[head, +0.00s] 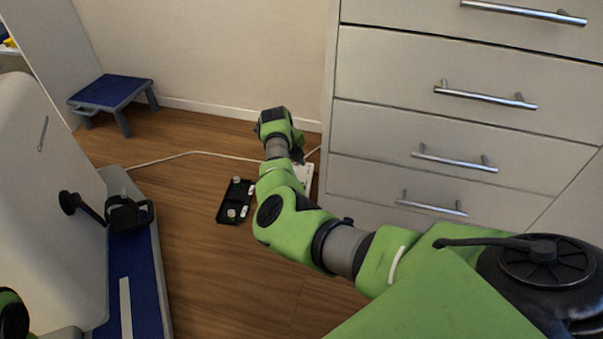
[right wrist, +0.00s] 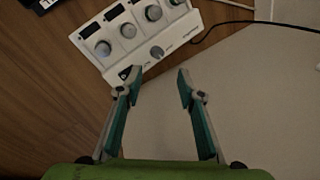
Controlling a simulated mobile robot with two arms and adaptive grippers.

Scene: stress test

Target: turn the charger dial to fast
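The charger (right wrist: 118,62) is a white box on the floor with several grey round knobs and dark display windows. One knob (right wrist: 157,52) sits apart from the row, near the charger's edge closest to my gripper. The labels are too small to read. In the head view the charger (head: 304,178) is mostly hidden behind my right arm. My right gripper (right wrist: 157,82) is open and empty. Its fingertips are by the charger's near edge, on either side of that separate knob in the picture; I see no contact. My left gripper is not in view.
A black tray (head: 224,215) with small light items lies left of the charger. A white drawer cabinet (head: 375,130) stands close on the right. A white cable (head: 190,154) crosses the floor. A blue step stool (head: 112,92) stands at the back left.

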